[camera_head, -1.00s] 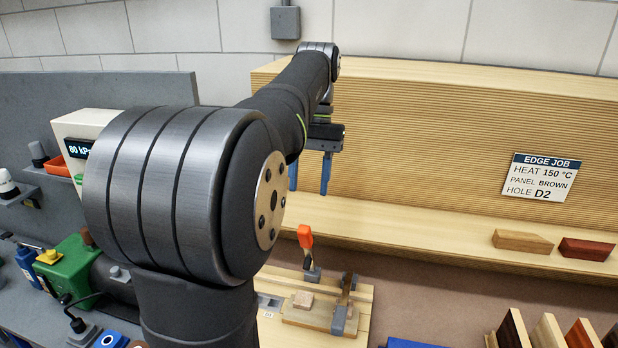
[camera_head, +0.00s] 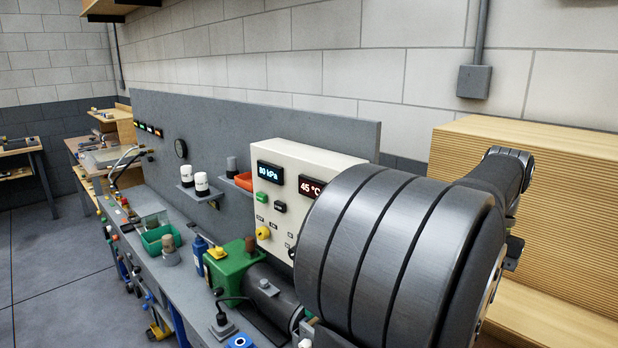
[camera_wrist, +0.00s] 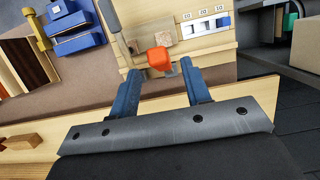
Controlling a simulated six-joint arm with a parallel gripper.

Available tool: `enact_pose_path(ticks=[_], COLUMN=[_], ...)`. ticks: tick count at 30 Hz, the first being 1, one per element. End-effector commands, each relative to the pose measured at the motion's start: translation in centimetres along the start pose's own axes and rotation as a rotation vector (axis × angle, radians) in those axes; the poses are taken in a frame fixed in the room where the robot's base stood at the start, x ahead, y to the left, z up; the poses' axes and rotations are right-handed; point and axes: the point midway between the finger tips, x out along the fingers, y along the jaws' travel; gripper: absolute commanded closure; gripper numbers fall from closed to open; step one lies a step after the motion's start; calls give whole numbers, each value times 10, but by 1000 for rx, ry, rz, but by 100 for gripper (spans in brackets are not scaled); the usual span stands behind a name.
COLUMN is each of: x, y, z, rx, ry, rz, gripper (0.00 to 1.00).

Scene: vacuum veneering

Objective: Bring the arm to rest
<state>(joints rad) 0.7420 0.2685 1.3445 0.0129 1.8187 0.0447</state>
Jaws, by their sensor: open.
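My gripper (camera_wrist: 160,72) shows in the wrist view, with its two blue fingers spread apart and nothing between them. Beyond the fingertips is the orange handle tip (camera_wrist: 160,58) of a clamp on a pale wooden fixture (camera_wrist: 150,15); it appears below the fingers, and I cannot tell the exact gap. In the head view my arm fills the lower right and reaches away toward the right. The gripper's fingers are out of sight there.
A cream control box (camera_head: 290,160) reads 80 kPa and 45 °C. A green pump (camera_head: 232,270) stands on the grey bench beside my arm. A ribbed wooden panel (camera_head: 570,190) stands behind the arm. Blue blocks (camera_wrist: 75,28) lie left of the fixture in the wrist view.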

Motion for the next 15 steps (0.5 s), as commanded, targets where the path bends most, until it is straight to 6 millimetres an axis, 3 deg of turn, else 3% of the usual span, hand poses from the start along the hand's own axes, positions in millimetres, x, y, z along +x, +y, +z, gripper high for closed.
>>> enact_pose_path(ticks=[9,15], x=[57,60], y=[0,0], z=[0,5], rx=[0,0], ry=[-2,38], rz=[0,0], gripper=[56,56])
